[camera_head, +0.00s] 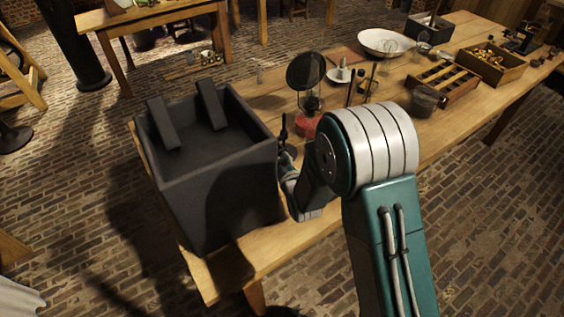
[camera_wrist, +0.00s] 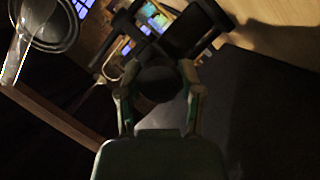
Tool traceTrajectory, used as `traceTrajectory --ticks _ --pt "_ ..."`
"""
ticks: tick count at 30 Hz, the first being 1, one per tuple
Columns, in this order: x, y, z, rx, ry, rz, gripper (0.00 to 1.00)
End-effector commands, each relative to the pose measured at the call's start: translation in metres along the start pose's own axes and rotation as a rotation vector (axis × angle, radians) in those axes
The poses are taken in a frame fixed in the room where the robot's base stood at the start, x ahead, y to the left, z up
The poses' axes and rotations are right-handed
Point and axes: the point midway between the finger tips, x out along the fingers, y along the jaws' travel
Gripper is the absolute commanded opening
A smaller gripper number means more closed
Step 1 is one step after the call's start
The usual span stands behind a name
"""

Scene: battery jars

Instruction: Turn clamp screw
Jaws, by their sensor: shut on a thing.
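My gripper (camera_wrist: 158,62) shows in the wrist view with its two fingers either side of a dark rounded piece (camera_wrist: 158,84), likely the clamp screw's head. The fingers are shut on it. The picture is too dark to show its thread or what it screws into. In the head view my gripper (camera_head: 287,160) is at the right side of a large dark open box (camera_head: 225,175), partly hidden by my arm. A thin dark upright piece (camera_head: 283,127) stands just above the gripper there. I cannot tell whether it belongs to the clamp.
The box stands on the near end of a long wooden table (camera_head: 262,262). Behind the gripper are a round dark disc on a stand (camera_head: 306,71), a red item (camera_head: 308,127), a white bowl (camera_head: 384,41) and wooden trays (camera_head: 444,84). The near right table edge is mostly clear.

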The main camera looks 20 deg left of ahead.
Motion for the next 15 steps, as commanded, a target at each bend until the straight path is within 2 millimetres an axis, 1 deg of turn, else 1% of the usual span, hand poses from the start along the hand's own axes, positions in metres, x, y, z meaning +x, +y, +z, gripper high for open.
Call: traceTrajectory --ticks 1,3,15 --pt "0.0001 -0.0019 -0.0013 -0.002 0.003 -0.005 0.57" --pt "0.0001 -0.0019 -0.0012 -0.002 0.003 -0.005 0.83" --pt "-0.0012 0.0006 -0.0006 0.0 0.002 -0.002 0.83"
